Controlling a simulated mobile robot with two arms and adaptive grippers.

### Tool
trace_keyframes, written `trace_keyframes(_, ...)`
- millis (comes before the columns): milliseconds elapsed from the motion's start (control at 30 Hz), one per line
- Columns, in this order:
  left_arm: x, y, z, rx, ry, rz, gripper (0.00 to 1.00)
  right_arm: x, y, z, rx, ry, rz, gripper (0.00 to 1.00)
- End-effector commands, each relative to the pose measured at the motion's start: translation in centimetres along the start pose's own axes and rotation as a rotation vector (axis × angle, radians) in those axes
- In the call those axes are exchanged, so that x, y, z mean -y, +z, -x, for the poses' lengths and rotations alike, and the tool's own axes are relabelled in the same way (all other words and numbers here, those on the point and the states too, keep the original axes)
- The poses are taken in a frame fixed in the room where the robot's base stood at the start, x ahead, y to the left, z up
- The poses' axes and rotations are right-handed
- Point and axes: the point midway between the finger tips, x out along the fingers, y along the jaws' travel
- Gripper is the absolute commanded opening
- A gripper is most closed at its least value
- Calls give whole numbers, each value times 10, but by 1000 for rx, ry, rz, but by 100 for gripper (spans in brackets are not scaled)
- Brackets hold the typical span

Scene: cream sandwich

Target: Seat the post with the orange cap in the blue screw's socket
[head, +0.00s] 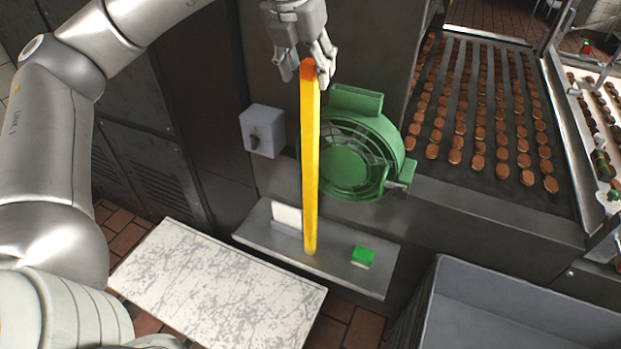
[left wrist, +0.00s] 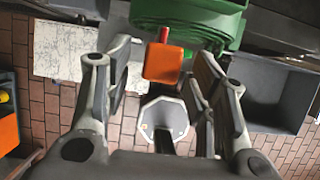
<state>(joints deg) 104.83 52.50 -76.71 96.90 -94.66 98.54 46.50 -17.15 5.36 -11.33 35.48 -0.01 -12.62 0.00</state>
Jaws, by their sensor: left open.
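The yellow post (head: 310,165) stands upright, its lower end at the grey shelf. Its orange cap (head: 307,70) is on top. My left gripper (head: 307,78) hangs from above at the cap, with its fingers apart. In the left wrist view, the orange cap (left wrist: 162,62) shows between the spread fingers of the left gripper (left wrist: 165,75), with a gap on each side. I see no blue screw or socket in either view. My right gripper is not in view.
The grey shelf (head: 258,232) holds a white card (head: 287,214) and a green block (head: 362,257). A green blower (head: 352,165) stands behind the post. A pale speckled panel (head: 220,290) is at lower left, a grey bin (head: 500,330) at lower right. A patty conveyor (head: 490,75) is at upper right.

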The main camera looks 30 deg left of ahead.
Motion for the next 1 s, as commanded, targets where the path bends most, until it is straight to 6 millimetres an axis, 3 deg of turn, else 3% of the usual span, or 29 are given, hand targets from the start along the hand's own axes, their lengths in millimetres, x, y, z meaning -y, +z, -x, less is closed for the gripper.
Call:
trace_keyframes(33,-1,2,-2,-4,2,0,52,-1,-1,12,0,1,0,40)
trace_keyframes(200,0,1,-26,-4,2,1,52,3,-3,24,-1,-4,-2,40)
trace_keyframes(567,0,1,-38,0,0,2,50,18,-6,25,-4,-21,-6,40)
trace_keyframes(900,0,1,-38,0,0,1,7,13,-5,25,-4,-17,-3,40)
trace_keyframes(1000,0,1,-38,0,0,1,0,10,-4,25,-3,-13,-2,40)
